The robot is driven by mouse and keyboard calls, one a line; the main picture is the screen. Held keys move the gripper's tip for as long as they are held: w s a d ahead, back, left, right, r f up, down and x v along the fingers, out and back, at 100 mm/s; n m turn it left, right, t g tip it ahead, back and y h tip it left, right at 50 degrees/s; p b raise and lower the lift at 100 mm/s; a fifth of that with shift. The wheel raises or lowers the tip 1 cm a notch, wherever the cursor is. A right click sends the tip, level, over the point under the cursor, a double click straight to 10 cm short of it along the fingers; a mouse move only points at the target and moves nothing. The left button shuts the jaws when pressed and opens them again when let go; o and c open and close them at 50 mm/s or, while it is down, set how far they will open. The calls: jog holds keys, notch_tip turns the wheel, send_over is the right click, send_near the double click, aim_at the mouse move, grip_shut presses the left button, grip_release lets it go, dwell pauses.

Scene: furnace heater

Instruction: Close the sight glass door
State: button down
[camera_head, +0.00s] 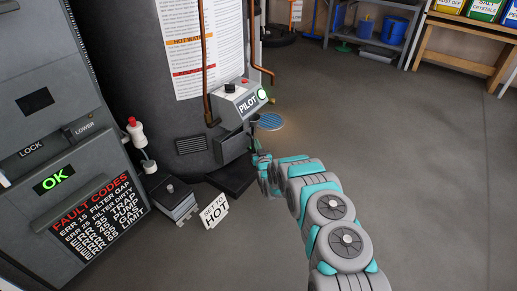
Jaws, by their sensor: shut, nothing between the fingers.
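A dark square housing (232,146) juts from the lower front of the dark cylindrical tank (130,60), below the PILOT control box (239,100). A flat black panel (233,179) lies low in front of it, near the floor. I cannot tell for sure which of these parts is the sight glass door, or how far it stands open. My gripper (262,161) is shut and empty. It is just right of the square housing and the black panel. I cannot tell whether it touches either.
A grey cabinet (60,130) with fault codes stands at the left. A small box (172,193) and a "SET TO HOT" sign (215,211) are left of my arm. The floor to the right is clear.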

jog(key=shift+w+a, duration=0.15)
jog(key=shift+w, duration=0.35)
dwell(0.7)
jog(key=s+d+p, duration=0.2)
jog(key=s+d, duration=0.6)
jog(key=d, duration=0.3)
jog(key=s+a+p, duration=0.1)
jog(key=s+a, duration=0.9)
jog(key=w+a+b, duration=0.2)
jog(key=w+b, duration=0.1)
jog(key=w, duration=1)
jog(key=shift+w+a+b, duration=0.2)
jog(key=shift+w+b, duration=0.1)
